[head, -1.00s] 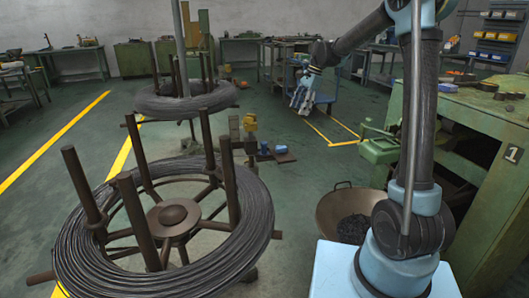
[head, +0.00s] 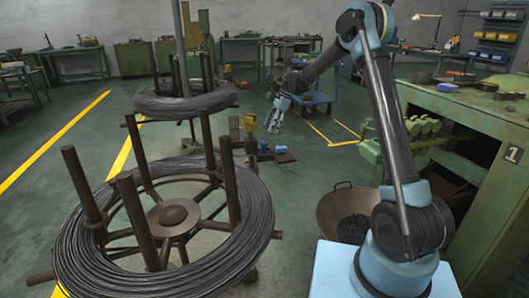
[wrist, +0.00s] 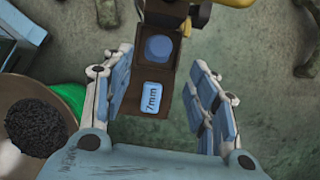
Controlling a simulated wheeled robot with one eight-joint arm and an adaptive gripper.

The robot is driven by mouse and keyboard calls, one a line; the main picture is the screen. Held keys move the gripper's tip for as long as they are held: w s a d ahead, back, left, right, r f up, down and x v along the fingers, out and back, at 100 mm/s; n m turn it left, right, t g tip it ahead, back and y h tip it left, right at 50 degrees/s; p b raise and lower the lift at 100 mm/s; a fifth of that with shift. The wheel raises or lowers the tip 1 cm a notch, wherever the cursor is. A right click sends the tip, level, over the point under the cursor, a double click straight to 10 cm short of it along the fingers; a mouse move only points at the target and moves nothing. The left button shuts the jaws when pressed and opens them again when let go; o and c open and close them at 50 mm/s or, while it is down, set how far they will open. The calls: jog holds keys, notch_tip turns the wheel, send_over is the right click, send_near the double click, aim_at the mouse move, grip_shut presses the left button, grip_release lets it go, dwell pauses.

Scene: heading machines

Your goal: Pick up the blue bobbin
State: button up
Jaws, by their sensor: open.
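The blue bobbin (wrist: 158,47) shows in the wrist view as a round blue top in a square brown holder, upper middle. A blue 7mm label (wrist: 151,98) lies on the brown board just below it. In the head view the bobbin (head: 265,147) is a small blue shape low near the floor, at the centre. My gripper (head: 277,122) is open and empty, pointing down above and slightly right of it. In the wrist view its fingers stand on both sides of the bobbin and label, apart from them; the height between cannot be told exactly.
A yellow-topped post (head: 250,123) stands close left of the bobbin. Large wire coils (head: 255,215) on brown stands fill the left. A bowl of dark pieces (head: 327,212) and a green bench (head: 470,112) are at the right. Floor between is partly clear.

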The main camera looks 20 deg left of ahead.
aim_at(265, 142)
jog(key=x, duration=1)
jog(key=shift+a+f, duration=0.1)
jog(key=shift+f, duration=0.2)
jog(key=c, duration=1.2)
